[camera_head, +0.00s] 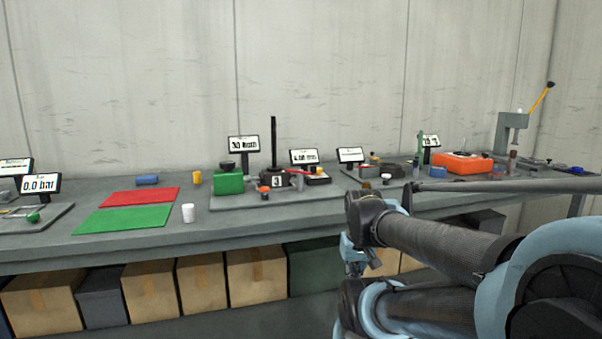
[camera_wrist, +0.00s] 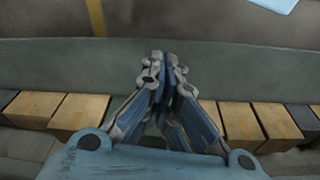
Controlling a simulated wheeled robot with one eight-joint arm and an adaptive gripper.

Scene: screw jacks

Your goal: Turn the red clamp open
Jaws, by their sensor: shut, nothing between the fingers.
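I cannot make out a red clamp for certain. A larger orange-red block (camera_head: 462,163) with fittings on top lies further right on the bench. My gripper (camera_head: 352,268) hangs in front of the bench, below its top edge and apart from these things. In the wrist view my gripper (camera_wrist: 163,58) is shut and empty, its fingertips together.
A press with a yellow lever (camera_head: 542,97) stands far right. Cardboard boxes (camera_head: 151,290) fill the shelf below.

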